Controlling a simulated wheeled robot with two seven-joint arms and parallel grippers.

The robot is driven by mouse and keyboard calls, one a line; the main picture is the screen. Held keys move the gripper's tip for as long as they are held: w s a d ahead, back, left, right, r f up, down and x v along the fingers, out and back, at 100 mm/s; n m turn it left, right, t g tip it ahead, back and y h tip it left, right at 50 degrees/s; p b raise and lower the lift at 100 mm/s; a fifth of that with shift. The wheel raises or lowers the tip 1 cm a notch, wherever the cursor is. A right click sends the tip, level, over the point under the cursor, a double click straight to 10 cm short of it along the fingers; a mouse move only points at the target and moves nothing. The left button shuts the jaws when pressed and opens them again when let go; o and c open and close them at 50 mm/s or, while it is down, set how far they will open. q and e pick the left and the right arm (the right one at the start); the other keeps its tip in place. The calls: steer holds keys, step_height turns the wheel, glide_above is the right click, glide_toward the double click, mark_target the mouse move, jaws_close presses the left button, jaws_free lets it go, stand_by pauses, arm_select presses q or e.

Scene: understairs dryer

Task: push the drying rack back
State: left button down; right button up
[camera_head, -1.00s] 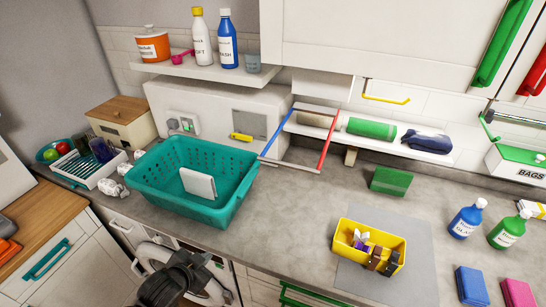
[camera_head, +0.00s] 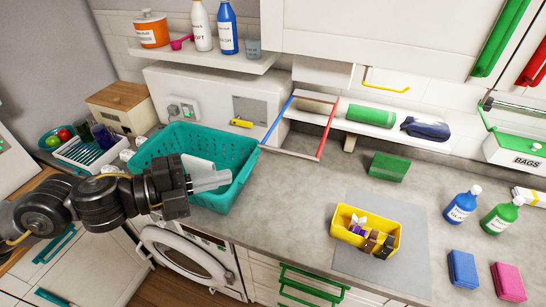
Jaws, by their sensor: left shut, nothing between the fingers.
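The drying rack is a thin frame with a blue side arm (camera_head: 278,121), a red side arm (camera_head: 327,132) and a pale front bar (camera_head: 289,153). It sticks out from below the wall cabinet, over the back of the counter. My left gripper (camera_head: 227,180) is shut and empty, in front of the teal basket (camera_head: 241,158). It is to the left of the rack and nearer to me, apart from it. The gripper and its arm hide part of the basket. My right gripper is not in view.
A shelf (camera_head: 372,128) with rolls and a dark cloth lies behind the rack. A green block (camera_head: 388,167) and a yellow caddy (camera_head: 346,218) stand to its right. The counter (camera_head: 290,195) in front of the rack is clear. A round-doored machine (camera_head: 188,258) is below.

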arm_select(q)
steer(key=b, duration=0.4)
glide_toward(290, 155)
steer(key=w+d, duration=0.1)
steer(key=d, duration=0.4)
steer(key=shift+w+d+f, duration=0.1)
steer(key=shift+w+f, duration=0.25)
steer(key=shift+w, duration=0.35)
